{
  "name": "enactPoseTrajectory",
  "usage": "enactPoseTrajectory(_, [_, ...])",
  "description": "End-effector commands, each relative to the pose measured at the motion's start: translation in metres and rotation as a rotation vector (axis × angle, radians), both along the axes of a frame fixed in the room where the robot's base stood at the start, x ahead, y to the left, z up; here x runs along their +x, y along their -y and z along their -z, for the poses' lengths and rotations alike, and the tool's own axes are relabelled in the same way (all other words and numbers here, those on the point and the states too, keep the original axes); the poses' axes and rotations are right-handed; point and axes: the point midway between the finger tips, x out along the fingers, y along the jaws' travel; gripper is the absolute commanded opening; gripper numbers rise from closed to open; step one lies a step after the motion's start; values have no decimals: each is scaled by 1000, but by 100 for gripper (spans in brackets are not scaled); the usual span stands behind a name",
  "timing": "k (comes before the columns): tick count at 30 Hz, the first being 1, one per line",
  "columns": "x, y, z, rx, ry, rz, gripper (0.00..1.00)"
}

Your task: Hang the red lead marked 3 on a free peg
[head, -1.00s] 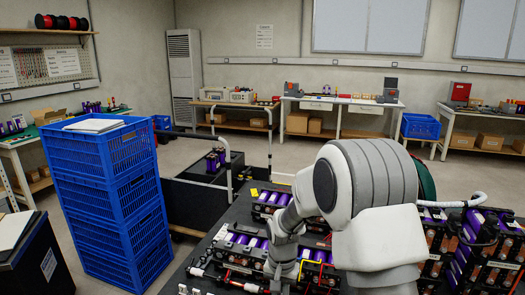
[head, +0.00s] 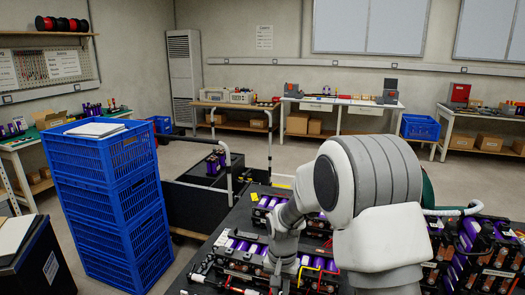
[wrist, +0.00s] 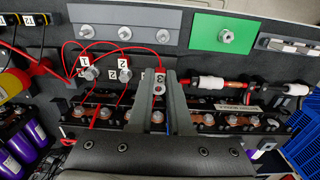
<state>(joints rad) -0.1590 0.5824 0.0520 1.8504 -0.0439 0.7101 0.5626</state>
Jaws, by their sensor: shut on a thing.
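In the wrist view my gripper (wrist: 164,80) is shut on the red lead's end with the white tag 3 (wrist: 159,88). The lead's red wire (wrist: 159,62) rises from between the fingers and curves left. Leads tagged 1 (wrist: 85,60) and 2 (wrist: 123,62) lie to the left, with their ends at round metal fittings. Above them a grey plate (wrist: 105,17) carries several metal pegs (wrist: 125,33) with no lead visible on them. A green plate (wrist: 252,35) to the right has one bare peg (wrist: 228,37).
A row of copper busbars and bolts (wrist: 205,118) runs below the fingers. A red-and-white cable (wrist: 240,85) lies to the right. Purple cells (wrist: 18,140) stand lower left. In the head view, stacked blue crates (head: 110,190) stand left of the battery bench.

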Motion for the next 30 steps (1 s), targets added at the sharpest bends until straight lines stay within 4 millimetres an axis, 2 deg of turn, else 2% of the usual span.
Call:
enactPoseTrajectory(9, [0, 0, -4, 0, 1, 0, 0])
enactPoseTrajectory(17, [0, 0, -29, 0, 0, 0, 0])
enactPoseTrajectory(26, [-1, 2, -27, 0, 0, 1, 0])
enactPoseTrajectory(30, [-16, 15, -27, -1, 0, 4, 0])
